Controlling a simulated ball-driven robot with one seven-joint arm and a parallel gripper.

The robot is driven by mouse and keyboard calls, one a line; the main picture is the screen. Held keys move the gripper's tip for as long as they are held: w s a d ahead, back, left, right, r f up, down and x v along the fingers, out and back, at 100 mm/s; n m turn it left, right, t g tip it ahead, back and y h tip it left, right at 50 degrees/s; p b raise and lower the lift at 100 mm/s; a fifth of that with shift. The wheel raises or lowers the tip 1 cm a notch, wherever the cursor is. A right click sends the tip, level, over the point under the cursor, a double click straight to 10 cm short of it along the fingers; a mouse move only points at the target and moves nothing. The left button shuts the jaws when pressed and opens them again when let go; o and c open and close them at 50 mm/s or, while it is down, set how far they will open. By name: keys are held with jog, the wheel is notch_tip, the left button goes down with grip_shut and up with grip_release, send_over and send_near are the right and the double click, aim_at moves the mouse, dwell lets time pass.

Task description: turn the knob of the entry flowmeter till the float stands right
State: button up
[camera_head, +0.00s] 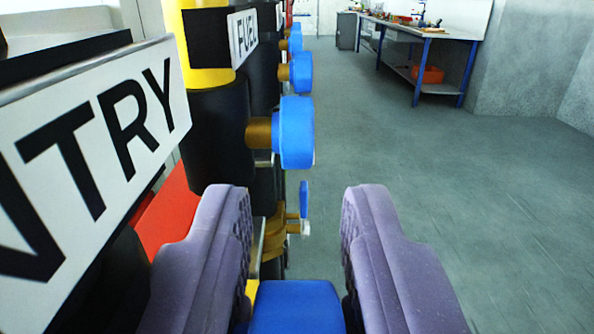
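My gripper (297,200) shows as two purple fingers, wide apart, pointing away from me. A blue knob (296,308) sits low between them at the bottom edge, cut off by the frame. A narrow gap shows on each side of its far end, so the fingers look open around it; contact lower down cannot be seen. A white sign (95,150) at the left reads "NTRY", its first letter cut off. The entry flowmeter's tube, scale and float are not visible.
Beyond, a dark and yellow column carries a "FUEL" sign (243,36). Blue knobs on brass stems (296,132) (301,72) stick out to the right in a row. A red panel (168,212) is at left. The grey floor (440,190) at right is clear up to a workbench (425,32).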

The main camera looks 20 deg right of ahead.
jog(key=shift+w, duration=0.2)
jog(key=shift+s+r, duration=0.1)
jog(key=shift+s, duration=0.05)
grip_shut()
jog(key=shift+b, duration=0.4)
